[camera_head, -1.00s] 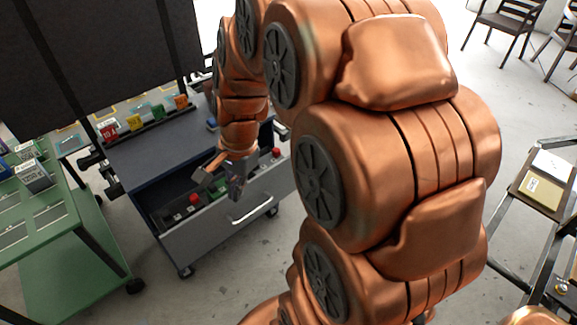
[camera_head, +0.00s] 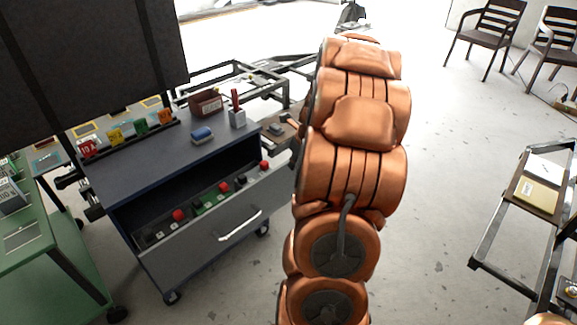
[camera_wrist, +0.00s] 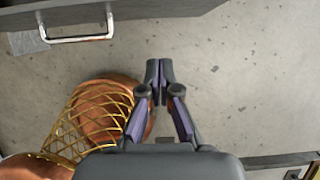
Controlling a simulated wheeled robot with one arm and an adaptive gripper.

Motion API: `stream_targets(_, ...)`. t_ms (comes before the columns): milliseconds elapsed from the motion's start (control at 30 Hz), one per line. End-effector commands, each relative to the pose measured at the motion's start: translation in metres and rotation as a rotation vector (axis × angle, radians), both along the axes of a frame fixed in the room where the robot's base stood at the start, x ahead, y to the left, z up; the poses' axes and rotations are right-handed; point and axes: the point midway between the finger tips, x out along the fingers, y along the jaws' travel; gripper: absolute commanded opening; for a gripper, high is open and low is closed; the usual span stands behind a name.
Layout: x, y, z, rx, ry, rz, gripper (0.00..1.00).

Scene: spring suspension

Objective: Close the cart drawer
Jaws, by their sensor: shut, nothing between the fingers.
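The blue-grey cart (camera_head: 150,165) stands left of my arm in the head view. Its grey drawer (camera_head: 175,265) is pulled out, showing red, green and black items inside. The silver drawer handle (camera_head: 240,226) is on the front panel. The right end of the drawer is partly hidden by my arm. In the wrist view the drawer front (camera_wrist: 135,12) and handle (camera_wrist: 75,39) are at the top edge. My gripper (camera_wrist: 159,66) is shut and empty over bare floor, apart from the drawer front and right of the handle. In the head view it is hidden behind my arm.
A green table (camera_head: 45,270) stands left of the cart. A blue item (camera_head: 202,134), a brown box (camera_head: 206,104) and a pen cup (camera_head: 237,117) are on the cart top. A metal-framed stand (camera_head: 500,225) is at right. The floor in front of the drawer is clear.

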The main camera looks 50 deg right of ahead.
Motion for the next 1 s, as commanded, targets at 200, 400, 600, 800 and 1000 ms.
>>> stream_targets(200,0.013,0.001,-0.033,0.005,0.003,0.004,0.00)
stream_targets(400,0.024,0.000,-0.060,0.003,0.003,0.007,0.00)
stream_targets(600,0.039,-0.002,-0.081,-0.002,0.001,0.008,0.00)
stream_targets(800,0.063,-0.005,-0.079,-0.002,0.000,0.006,0.00)
stream_targets(1000,0.071,-0.004,-0.080,0.001,0.002,0.006,0.00)
